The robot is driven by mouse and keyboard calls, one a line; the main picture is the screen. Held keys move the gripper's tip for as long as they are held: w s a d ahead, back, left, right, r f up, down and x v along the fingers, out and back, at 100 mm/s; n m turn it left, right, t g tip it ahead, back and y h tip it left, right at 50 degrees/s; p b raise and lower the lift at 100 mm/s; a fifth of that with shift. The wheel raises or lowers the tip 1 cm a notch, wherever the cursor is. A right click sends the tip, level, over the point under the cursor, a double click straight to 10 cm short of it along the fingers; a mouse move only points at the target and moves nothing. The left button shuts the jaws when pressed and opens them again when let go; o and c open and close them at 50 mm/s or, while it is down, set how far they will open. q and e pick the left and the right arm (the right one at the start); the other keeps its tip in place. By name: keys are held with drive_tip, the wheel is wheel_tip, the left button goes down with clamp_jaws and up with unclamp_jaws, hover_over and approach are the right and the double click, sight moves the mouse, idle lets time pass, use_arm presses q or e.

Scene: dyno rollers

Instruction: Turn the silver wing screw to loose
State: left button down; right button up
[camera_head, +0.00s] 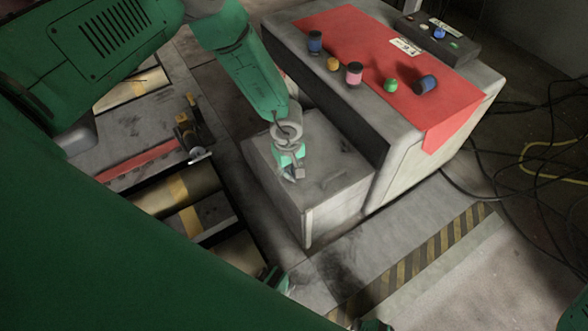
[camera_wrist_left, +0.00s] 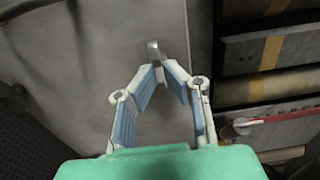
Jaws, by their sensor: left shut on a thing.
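My left gripper (camera_head: 291,163) reaches down over the top of the low grey box (camera_head: 335,160). Its fingers are closed in around a small silver upright piece, which looks like the wing screw (camera_wrist_left: 154,50). In the left wrist view, the blue-padded fingertips of the left gripper (camera_wrist_left: 168,70) come together at the base of this screw, with its upper part showing beyond them. In the head view the gripper mostly hides the screw, so its turn angle cannot be told.
Rollers (camera_head: 180,190) and a red bar (camera_head: 145,160) lie left. Cables (camera_head: 535,150) cover the right floor.

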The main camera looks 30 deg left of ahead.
use_arm(q)
drive_tip(key=shift+s+d+n, duration=0.2)
drive_tip(key=shift+d+n, duration=0.05)
drive_tip(key=shift+n, duration=0.05)
drive_tip(key=shift+n+p, duration=0.5)
drive_tip(key=shift+n, duration=0.4)
drive_tip(key=n+p, duration=0.1)
drive_tip(key=n, duration=0.2)
drive_tip(key=n+p, duration=0.1)
drive_tip(key=n, duration=0.2)
drive_tip(key=shift+s+d, duration=0.1)
drive_tip(key=shift+s, duration=0.1)
drive_tip(key=n+p, duration=0.1)
drive_tip(key=n, duration=0.4)
drive_tip(key=shift+s+d+r+n+p, duration=0.1)
drive_tip(key=shift+d+n+p, duration=0.05)
drive_tip(key=shift+n+p, duration=0.7)
drive_tip(key=shift+n, duration=1.05)
drive_tip(key=c, duration=1.7)
unclamp_jaws()
